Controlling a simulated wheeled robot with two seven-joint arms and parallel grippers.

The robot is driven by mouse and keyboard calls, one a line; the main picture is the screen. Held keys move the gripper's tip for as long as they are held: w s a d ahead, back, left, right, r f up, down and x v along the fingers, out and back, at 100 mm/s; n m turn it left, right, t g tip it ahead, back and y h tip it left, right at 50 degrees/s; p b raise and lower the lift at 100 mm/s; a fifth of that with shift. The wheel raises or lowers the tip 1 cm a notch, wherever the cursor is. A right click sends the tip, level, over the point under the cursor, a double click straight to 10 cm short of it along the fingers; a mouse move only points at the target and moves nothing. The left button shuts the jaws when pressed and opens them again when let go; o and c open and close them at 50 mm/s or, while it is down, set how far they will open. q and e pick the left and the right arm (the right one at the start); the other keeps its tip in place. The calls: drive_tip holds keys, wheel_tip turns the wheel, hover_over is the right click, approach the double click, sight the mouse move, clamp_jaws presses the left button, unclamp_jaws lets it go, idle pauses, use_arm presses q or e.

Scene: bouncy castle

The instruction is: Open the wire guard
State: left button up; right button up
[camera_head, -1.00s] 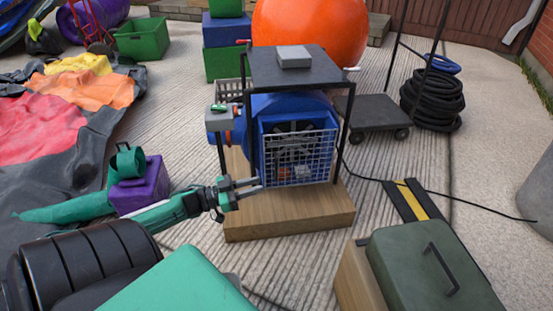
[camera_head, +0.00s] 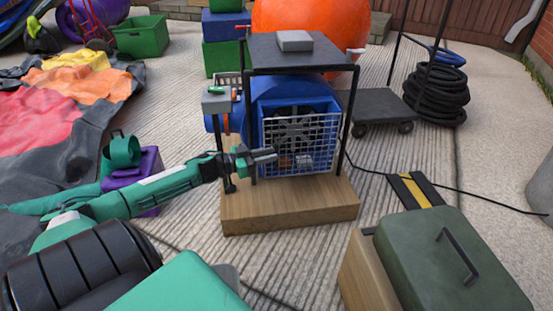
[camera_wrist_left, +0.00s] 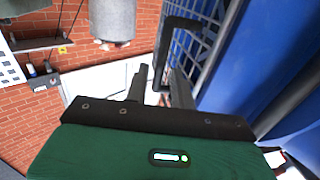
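The wire guard (camera_head: 315,140) is a pale grid over the front of the blue blower (camera_head: 265,105), which sits on a wooden base under a black frame. The guard appears closed. My left gripper (camera_head: 264,155) is at the guard's left edge, its fingers pointing right. In the left wrist view the grid (camera_wrist_left: 192,50) is at upper right, with a black bar handle (camera_wrist_left: 166,45) on its edge. The handle's lower end shows between the fingertips (camera_wrist_left: 160,82), which are apart. I cannot tell whether they touch it. My right gripper is not in view.
The wooden base (camera_head: 285,208) juts out below the guard. A green case (camera_head: 425,265) stands at front right. A purple box (camera_head: 147,168) is beside my left arm. A black cable crosses the paving on the right. Paving between base and case is clear.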

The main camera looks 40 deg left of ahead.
sight(277, 165)
use_arm(q)
drive_tip(key=shift+b+x, duration=0.7)
drive_tip(key=shift+x, duration=1)
clamp_jaws()
